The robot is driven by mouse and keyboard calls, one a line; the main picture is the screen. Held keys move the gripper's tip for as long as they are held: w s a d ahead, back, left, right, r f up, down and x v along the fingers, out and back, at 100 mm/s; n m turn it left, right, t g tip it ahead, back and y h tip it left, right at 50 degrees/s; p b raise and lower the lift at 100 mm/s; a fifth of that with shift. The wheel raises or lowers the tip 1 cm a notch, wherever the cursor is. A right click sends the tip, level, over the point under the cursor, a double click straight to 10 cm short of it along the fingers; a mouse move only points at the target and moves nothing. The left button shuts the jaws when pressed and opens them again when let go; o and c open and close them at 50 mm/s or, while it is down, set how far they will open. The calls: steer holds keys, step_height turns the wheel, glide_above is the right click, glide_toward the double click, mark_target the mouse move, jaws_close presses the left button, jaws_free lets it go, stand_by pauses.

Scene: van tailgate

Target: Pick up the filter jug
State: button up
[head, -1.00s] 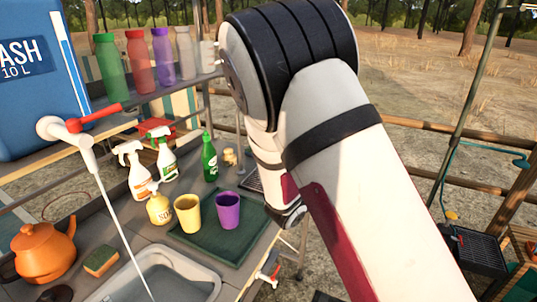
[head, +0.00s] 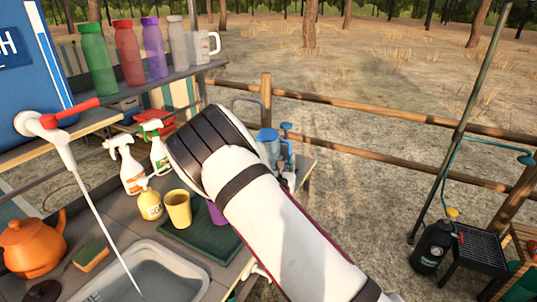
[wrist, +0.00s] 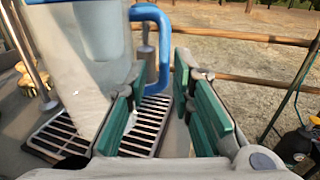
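The filter jug (wrist: 88,65) has a clear, pale body and a blue handle (wrist: 165,55). It fills the left of the wrist view, standing on or just over a dark slotted drip tray (wrist: 65,138). My gripper (wrist: 160,88) is open, with green pads on both fingers. The upright part of the blue handle shows in the gap between the fingertips, with no visible grip on it. The left finger overlaps the jug's side in the picture; I cannot tell if they touch. In the head view the jug's blue top (head: 268,136) shows past my arm, which hides much of it.
A yellow cup (head: 178,208) and a partly hidden purple cup (head: 216,212) stand on a green mat (head: 205,243). Spray bottles and a soap bottle (head: 150,203) stand left of them. A shelf above holds several bottles and a white mug (head: 205,46). Open ground lies right of the counter.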

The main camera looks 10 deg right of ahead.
mark_target(289, 154)
steer(key=shift+d+x, duration=0.2)
steer(key=shift+x, duration=2.85)
steer(key=shift+s, duration=0.1)
jaws_close()
steer(key=shift+r, duration=0.1)
